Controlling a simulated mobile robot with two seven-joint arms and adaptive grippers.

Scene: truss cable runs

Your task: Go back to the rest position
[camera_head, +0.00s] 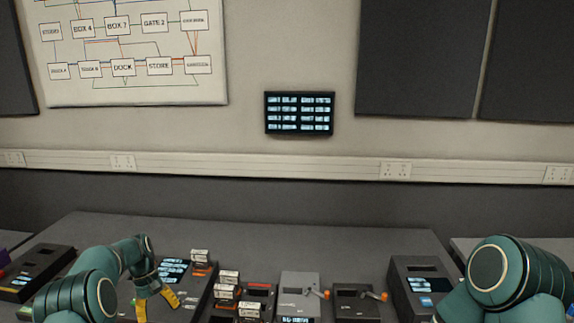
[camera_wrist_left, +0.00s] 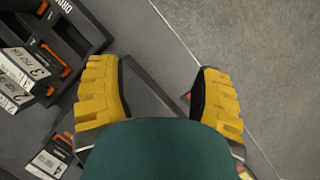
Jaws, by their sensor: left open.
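My left gripper (camera_head: 156,304) is at the lower left of the head view, its yellow fingers spread over the table near a dark case with white labels. In the left wrist view the left gripper (camera_wrist_left: 160,95) is open with nothing between its fingers. Dark boxes with white labels and orange parts lie to its left there, close to the left finger. Only a teal part of my right arm shows at the lower right of the head view; my right gripper is out of the picture.
The dark table (camera_head: 330,240) holds a black box (camera_head: 38,262) at the left, small labelled blocks (camera_head: 228,280), a grey box (camera_head: 299,286), and a dark box (camera_head: 420,275) beside my right arm. The table's back strip is clear. A small screen (camera_head: 299,113) hangs on the wall.

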